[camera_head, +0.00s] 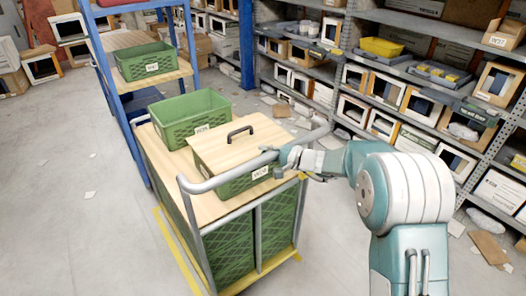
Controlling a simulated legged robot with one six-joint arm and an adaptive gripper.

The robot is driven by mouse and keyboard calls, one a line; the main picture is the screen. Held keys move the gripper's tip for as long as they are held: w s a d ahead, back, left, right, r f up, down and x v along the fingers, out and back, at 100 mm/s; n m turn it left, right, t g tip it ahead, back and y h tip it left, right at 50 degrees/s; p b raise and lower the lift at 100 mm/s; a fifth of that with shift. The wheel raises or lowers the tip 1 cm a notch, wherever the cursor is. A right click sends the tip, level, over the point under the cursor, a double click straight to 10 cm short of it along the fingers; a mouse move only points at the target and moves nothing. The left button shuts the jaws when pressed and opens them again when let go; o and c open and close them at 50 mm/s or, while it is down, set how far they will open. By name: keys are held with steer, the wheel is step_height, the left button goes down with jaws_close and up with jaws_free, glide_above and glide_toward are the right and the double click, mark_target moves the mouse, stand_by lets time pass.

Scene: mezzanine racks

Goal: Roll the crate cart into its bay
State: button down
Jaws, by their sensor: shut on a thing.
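The crate cart (165,150) stands in the middle of the view, with green crates in its lower frame and a light wooden top. An open green crate (188,117) and a wooden-lidded green crate (232,150) with a black handle sit on top. The grey push bar (225,174) runs along the near side of the cart. My gripper (283,160) reaches in from the right and is shut on the push bar near its right part. My arm hides a little of the floor behind it. Yellow floor lines (263,274) show around the cart's base.
A blue rack (118,93) with a wooden shelf and a green crate (146,61) stands just behind the cart at left. Grey shelves (345,85) with boxes line the back and right. Floor is open at left (70,200), with scattered paper scraps and cardboard (488,248) at right.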

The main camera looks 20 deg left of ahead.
steer(key=shift+w+a+r, duration=0.1)
steer(key=shift+w+r, duration=0.1)
steer(key=shift+r, duration=0.35)
steer(key=shift+c, duration=1.9)
jaws_free()
steer(key=shift+a, duration=0.1)
steer(key=shift+f, duration=0.15)
steer(key=shift+f, duration=0.1)
steer(key=v, duration=1.2)
steer(key=shift+f, duration=0.1)
